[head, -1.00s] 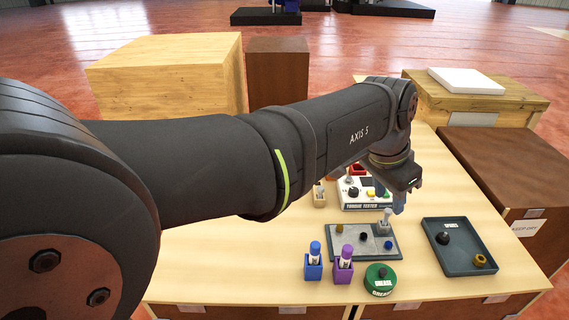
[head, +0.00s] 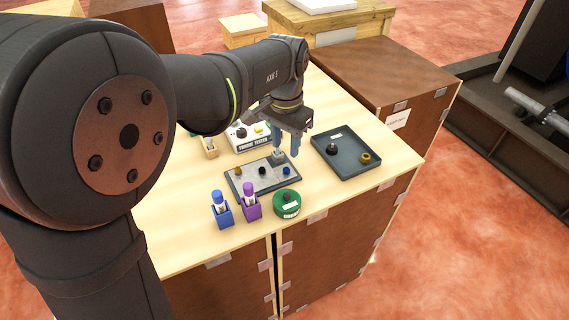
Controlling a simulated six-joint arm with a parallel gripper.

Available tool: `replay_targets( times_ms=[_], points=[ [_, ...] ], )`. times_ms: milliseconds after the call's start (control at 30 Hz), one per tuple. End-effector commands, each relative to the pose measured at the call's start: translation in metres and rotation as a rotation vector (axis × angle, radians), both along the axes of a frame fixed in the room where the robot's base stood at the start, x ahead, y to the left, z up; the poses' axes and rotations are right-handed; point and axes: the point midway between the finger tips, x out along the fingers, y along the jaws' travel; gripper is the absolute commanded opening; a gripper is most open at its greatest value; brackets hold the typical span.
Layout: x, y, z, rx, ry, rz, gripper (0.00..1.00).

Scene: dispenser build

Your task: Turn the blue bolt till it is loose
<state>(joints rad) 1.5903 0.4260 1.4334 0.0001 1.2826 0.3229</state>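The blue bolt (head: 286,171) is small and sits at the right part of the grey plate (head: 240,187) on the table. An olive bolt (head: 237,170) and a dark bolt (head: 262,170) are on the same plate. A pale grey upright piece (head: 279,156) stands at the plate's back edge. My gripper (head: 285,154) points down over the back of the plate, behind the blue bolt. Its blue fingers are apart, with the upright piece at or between their tips. I cannot tell whether they touch it.
A dark tray (head: 333,163) with a black and a brass part lies to the right. A green grease tin (head: 287,204), a purple holder (head: 251,209) and a blue holder (head: 222,215) stand in front. A torque tester (head: 251,145) stands behind. The front right table corner is clear.

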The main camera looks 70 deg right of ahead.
Motion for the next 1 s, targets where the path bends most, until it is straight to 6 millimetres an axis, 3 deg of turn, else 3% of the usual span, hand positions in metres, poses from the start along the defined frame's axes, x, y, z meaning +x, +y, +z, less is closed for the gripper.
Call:
replay_targets(
  times_ms=[200, 400, 800, 1000],
  points=[
    [0.000, 0.000, -0.046, 0.003, 0.000, 0.000, 0.37],
    [0.000, 0.000, -0.071, 0.001, 0.001, 0.000, 0.37],
    [0.000, 0.000, -0.079, -0.001, 0.000, 0.000, 0.37],
    [0.000, 0.000, -0.079, -0.001, 0.000, 0.000, 0.00]
  ],
)
